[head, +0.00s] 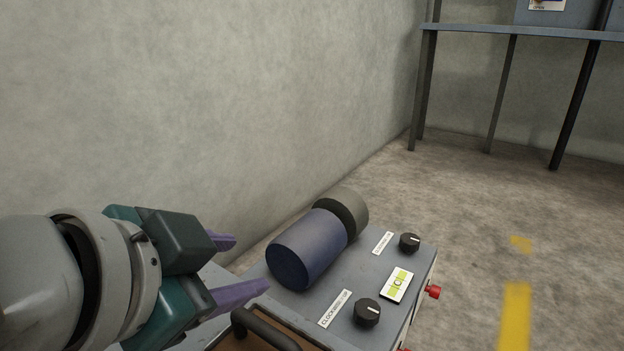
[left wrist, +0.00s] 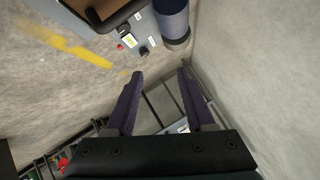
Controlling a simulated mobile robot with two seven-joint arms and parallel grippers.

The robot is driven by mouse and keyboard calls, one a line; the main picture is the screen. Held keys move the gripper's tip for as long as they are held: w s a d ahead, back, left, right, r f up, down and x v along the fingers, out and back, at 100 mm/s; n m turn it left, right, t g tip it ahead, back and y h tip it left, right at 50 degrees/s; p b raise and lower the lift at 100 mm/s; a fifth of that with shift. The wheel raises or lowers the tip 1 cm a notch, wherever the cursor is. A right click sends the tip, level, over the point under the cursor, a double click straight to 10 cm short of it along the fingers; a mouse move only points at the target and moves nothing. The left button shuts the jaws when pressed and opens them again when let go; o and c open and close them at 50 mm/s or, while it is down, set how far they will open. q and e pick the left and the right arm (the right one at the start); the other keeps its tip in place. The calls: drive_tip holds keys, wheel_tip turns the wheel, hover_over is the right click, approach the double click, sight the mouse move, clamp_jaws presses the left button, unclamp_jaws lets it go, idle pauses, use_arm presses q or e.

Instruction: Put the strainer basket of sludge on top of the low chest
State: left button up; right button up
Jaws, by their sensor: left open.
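A brown surface with a dark rim and a dark curved handle (head: 265,330) shows at the bottom edge of the head view. It also shows at the top of the left wrist view (left wrist: 105,8). It is cut off, so I cannot tell whether it is the strainer basket of sludge. I cannot make out the low chest in either view. My left gripper (head: 250,264) is open with nothing between its purple fingers. The fingers also show in the left wrist view (left wrist: 160,75). My right gripper is out of view.
A concrete wall (head: 200,110) is close behind. A metal table (head: 520,31) stands beyond open floor.

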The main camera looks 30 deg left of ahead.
use_arm(q)
drive_tip(key=s+d+f+n+g+h, duration=0.2)
drive_tip(key=s+f+g, duration=0.4)
drive_tip(key=s, duration=0.6)
drive_tip(key=shift+s+d+f+n+g, duration=0.3)
drive_tip(key=shift+f+n+g, duration=0.15)
drive_tip(key=shift+f, duration=0.35)
